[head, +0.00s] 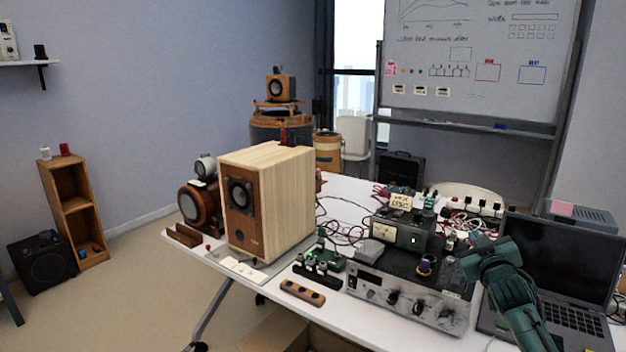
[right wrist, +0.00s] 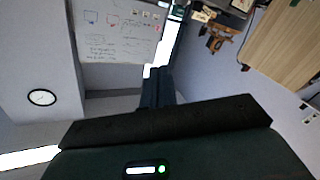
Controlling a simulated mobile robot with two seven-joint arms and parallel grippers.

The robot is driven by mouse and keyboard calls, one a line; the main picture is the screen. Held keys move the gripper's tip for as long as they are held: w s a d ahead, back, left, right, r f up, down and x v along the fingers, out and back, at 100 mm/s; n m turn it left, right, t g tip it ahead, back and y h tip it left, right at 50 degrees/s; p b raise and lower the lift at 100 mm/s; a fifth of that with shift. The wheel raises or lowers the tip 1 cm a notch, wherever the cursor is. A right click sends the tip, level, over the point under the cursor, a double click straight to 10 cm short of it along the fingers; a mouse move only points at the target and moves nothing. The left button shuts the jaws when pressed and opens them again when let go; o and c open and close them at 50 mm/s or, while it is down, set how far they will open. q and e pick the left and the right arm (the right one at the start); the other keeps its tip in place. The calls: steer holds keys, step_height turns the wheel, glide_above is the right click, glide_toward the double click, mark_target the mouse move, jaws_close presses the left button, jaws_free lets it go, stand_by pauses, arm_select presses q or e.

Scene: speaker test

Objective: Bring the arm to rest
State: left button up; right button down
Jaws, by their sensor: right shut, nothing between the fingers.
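My right arm, dark green, comes up from the bottom right of the head view, in front of the laptop. Its right gripper (head: 478,262) is at the arm's upper end, above the right part of the table, near the amplifier. In the right wrist view the dark fingers of the right gripper (right wrist: 156,88) are together, with nothing held between them. My left gripper does not show in either view.
A wooden speaker (head: 276,203) stands on the white table (head: 325,319). A silver amplifier (head: 407,300), a meter box (head: 397,232) and a laptop (head: 568,270) crowd its right side, with loose cables behind. A whiteboard (head: 480,60) stands at the back. The floor at left is open.

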steer(key=s+a+f+g+y, duration=0.2)
steer(key=s+a+f, duration=0.45)
steer(key=f, duration=0.35)
steer(key=s+a+f+g+y, duration=0.1)
steer(key=s+a+f+y, duration=0.1)
steer(key=s+a+f, duration=0.55)
steer(key=s+a+f+g, duration=0.1)
steer(key=s+a+f, duration=0.1)
steer(key=s, duration=0.6)
steer(key=s+a+f+g+y, duration=0.1)
steer(key=s+a+f, duration=0.2)
steer(key=s, duration=0.6)
steer(key=s+a+f+g+y, duration=0.1)
steer(key=s+a+f+g, duration=0.1)
steer(key=s, duration=0.6)
step_height(320, 180, down, 3)
steer(key=shift+s+a+r+m, duration=0.15)
steer(key=shift+s+a+m, duration=0.15)
steer(key=shift+a, duration=0.45)
